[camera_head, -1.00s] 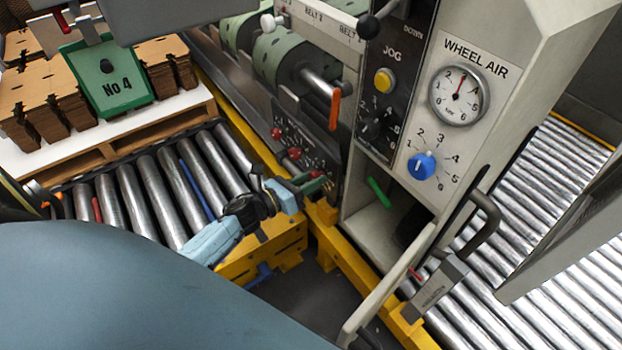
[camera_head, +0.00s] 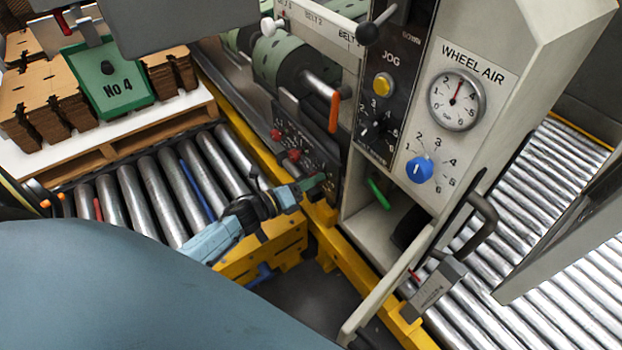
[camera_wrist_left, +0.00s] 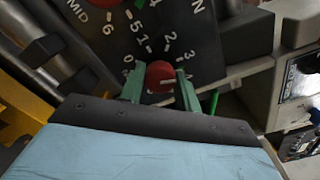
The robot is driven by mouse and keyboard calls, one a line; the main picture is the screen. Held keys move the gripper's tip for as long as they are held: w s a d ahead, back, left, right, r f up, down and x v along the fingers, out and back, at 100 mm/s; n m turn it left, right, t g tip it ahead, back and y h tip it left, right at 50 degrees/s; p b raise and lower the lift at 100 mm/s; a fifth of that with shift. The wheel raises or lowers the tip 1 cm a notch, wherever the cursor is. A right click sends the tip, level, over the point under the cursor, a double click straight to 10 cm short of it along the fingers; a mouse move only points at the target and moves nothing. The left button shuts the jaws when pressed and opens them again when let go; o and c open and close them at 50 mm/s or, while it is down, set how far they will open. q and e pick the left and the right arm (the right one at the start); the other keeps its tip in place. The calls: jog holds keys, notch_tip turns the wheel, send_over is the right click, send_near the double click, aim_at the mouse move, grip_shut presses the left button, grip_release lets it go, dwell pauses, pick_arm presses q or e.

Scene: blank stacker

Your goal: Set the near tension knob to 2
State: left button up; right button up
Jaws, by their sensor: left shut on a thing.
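The near tension knob (camera_wrist_left: 160,76) is a small red knob on the dark panel. In the left wrist view it sits between the two green fingers of my left gripper (camera_wrist_left: 160,89). The fingers are shut on its sides. A pale mark shows on the knob, towards the lower right; the exact number it points at I cannot tell. White numerals from 0 to 3 show around it. In the head view my left gripper (camera_head: 318,182) reaches the near end of the tension panel (camera_head: 300,150) and hides this knob. My right gripper is not in view.
Two more red knobs, one of them here (camera_head: 293,156), sit farther along the panel. An orange handle (camera_head: 334,112) hangs above it. The control cabinet (camera_head: 510,75) with a blue knob (camera_head: 419,169) stands to the right. Rollers (camera_head: 130,200) lie left, beyond yellow rails.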

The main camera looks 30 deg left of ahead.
pick_arm(q)
jog(key=shift+n+p, duration=1.4)
jog(key=shift+n, duration=4.7)
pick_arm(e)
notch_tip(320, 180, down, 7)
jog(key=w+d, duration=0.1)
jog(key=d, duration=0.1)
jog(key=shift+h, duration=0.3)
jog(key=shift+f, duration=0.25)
pick_arm(q)
jog(key=o, duration=1)
jog(key=shift+c, duration=0.2)
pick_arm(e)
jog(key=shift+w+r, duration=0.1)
pick_arm(q)
jog(key=shift+s, duration=0.1)
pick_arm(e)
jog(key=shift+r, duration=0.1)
